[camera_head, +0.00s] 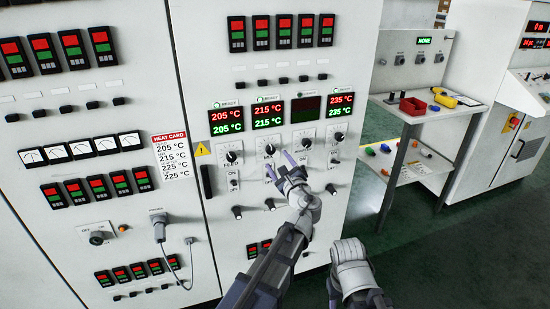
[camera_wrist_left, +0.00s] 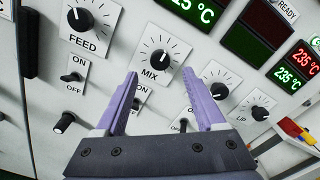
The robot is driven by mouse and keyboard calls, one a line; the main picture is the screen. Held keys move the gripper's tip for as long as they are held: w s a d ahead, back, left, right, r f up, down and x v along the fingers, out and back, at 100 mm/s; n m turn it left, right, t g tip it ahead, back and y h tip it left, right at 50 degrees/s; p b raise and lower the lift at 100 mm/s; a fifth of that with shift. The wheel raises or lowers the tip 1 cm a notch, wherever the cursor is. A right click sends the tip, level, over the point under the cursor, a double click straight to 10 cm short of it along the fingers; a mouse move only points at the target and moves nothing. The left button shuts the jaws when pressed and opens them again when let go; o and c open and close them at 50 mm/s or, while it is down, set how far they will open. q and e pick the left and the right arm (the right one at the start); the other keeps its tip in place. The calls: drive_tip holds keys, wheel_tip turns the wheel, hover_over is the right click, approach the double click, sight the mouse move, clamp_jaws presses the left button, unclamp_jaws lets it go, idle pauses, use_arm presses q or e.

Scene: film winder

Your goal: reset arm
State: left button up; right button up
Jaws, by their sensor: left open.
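My left gripper (camera_head: 281,165) is open and empty in front of the control panel in the head view. In the left wrist view its two purple fingers (camera_wrist_left: 160,78) are spread apart just below the MIX knob (camera_wrist_left: 157,58), with nothing between them. The MIX knob's pointer is turned up and to the right. I cannot tell whether a finger touches the panel. The FEED knob (camera_wrist_left: 80,18) is to the left of MIX, with an ON/OFF switch (camera_wrist_left: 72,77) below it. Only a rounded pale part of my right arm shows at the bottom of the head view; its jaws are hidden.
Red and green temperature displays (camera_head: 226,120) line the panel above the knobs; the third display (camera_head: 306,109) is dark. A heat card (camera_head: 171,155) is on the left. A cable plug (camera_head: 159,224) sticks out below it.

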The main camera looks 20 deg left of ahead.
use_arm(q)
drive_tip(key=shift+s+d, duration=0.2)
drive_tip(key=shift+s, duration=0.15)
drive_tip(key=s+d+f+n+g+h, duration=0.25)
drive_tip(key=s+f+n+g, duration=0.65)
drive_tip(key=s+f+n, duration=0.5)
drive_tip(key=s+d+f+n+g+h, duration=0.25)
drive_tip(key=s+d+f, duration=0.2)
drive_tip(key=s, duration=0.25)
drive_tip(key=s+d+f+n+g+h, duration=0.25)
drive_tip(key=s+d+g, duration=0.2)
drive_tip(key=s, duration=0.35)
wheel_tip(320, 180, up, 13)
drive_tip(key=h+p, duration=0.1)
drive_tip(key=p, duration=1.2)
drive_tip(key=shift+s+d+f+t, duration=0.2)
drive_tip(key=shift+s+d+t, duration=0.05)
drive_tip(key=shift+d+t, duration=0.2)
